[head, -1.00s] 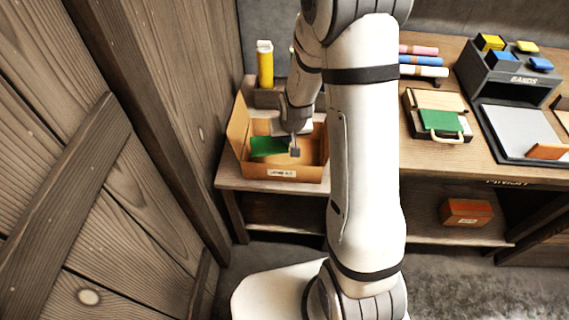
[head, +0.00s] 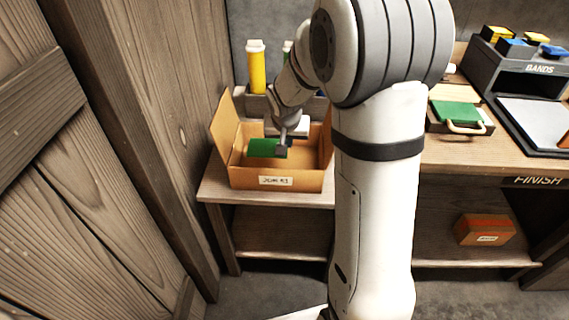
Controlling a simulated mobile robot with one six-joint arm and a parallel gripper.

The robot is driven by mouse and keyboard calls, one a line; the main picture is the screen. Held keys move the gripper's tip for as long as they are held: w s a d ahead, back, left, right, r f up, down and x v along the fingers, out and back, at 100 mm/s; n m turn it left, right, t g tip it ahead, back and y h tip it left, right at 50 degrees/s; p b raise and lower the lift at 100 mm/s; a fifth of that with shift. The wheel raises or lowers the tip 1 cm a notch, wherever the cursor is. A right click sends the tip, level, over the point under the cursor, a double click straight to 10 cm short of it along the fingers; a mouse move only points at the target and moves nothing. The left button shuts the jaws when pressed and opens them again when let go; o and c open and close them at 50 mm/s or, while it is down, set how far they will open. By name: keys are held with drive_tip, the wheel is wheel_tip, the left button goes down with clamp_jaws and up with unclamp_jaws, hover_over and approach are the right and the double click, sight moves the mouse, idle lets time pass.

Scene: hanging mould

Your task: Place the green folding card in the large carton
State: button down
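The large carton (head: 240,176) is an open brown box with a white label on its front and raised flaps, standing on the left end of the bench in the head view. A flat green card (head: 262,148) is within the carton's opening; whether it rests on the floor or hangs above it is unclear. My gripper (head: 282,149) points down into the carton at the card's right edge, overlapping it in the picture. Its fingers are too small to show whether they are shut on the card.
A yellow cylinder (head: 257,68) stands behind the carton. A wooden wall (head: 130,130) rises close on the left. On the right are a board with a green piece and handle (head: 457,112) and a dark BANDS rack (head: 520,67). An orange box (head: 485,229) sits on the lower shelf.

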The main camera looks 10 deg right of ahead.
drive_tip(key=shift+f+b, duration=0.9)
drive_tip(key=shift+f, duration=2.3)
drive_tip(key=shift+f, duration=0.2)
drive_tip(key=c, duration=1.6)
unclamp_jaws()
drive_tip(key=shift+c, duration=0.2)
drive_tip(key=shift+r, duration=0.2)
drive_tip(key=shift+s+r, duration=0.1)
drive_tip(key=shift+r, duration=0.3)
drive_tip(key=p+v, duration=0.3)
drive_tip(key=v, duration=0.8)
drive_tip(key=s+r+n+g, duration=0.1)
drive_tip(key=s+n, duration=0.1)
drive_tip(key=s, duration=0.9)
drive_tip(key=s+a+r+n+g+y, duration=0.1)
drive_tip(key=s+r+g, duration=0.1)
drive_tip(key=s, duration=0.9)
drive_tip(key=shift+s+n, duration=0.35)
drive_tip(key=shift+n, duration=0.05)
